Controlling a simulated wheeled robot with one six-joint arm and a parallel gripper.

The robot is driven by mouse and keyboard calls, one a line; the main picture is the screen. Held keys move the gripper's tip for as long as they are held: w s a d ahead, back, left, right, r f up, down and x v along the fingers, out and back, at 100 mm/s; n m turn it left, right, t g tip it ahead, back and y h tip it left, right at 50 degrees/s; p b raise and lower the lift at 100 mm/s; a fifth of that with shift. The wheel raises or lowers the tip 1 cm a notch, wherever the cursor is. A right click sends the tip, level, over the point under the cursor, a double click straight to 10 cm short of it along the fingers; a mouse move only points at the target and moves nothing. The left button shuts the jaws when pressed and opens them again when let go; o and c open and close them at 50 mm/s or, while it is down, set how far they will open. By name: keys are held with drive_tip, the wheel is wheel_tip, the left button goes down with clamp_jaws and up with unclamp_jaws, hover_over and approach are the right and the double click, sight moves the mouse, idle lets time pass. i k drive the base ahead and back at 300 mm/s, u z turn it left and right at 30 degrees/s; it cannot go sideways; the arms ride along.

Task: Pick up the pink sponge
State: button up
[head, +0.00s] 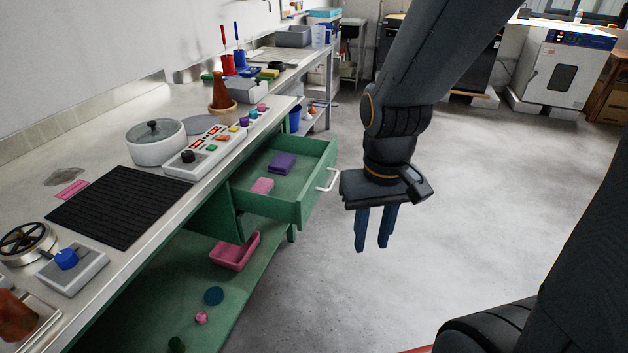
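A small pink block that looks like the pink sponge (262,186) lies in the open green drawer (311,199), toward its near left part. A purple block (283,163) lies behind it in the same drawer. My gripper (373,246) hangs to the right of the drawer, over the floor, pointing down. Its two dark blue fingers are apart with nothing between them. The drawer's white handle (329,180) is between the drawer and my gripper in the picture.
The worktop (160,225) holds a black ribbed mat (118,205), a round white pot (156,148) and a control box (207,150). A pink bin (235,251) and small items sit on the green lower shelf (195,285). A white oven (562,69) stands at the back right. The floor is clear.

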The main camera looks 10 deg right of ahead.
sight(264, 186)
drive_tip(key=u, duration=0.85)
drive_tip(key=k, duration=0.3)
drive_tip(key=z, duration=0.35)
drive_tip(key=i, duration=0.5)
drive_tip(key=k, duration=0.55)
drive_tip(key=u, duration=0.65)
drive_tip(key=i, duration=0.8)
drive_tip(key=z, duration=0.4)
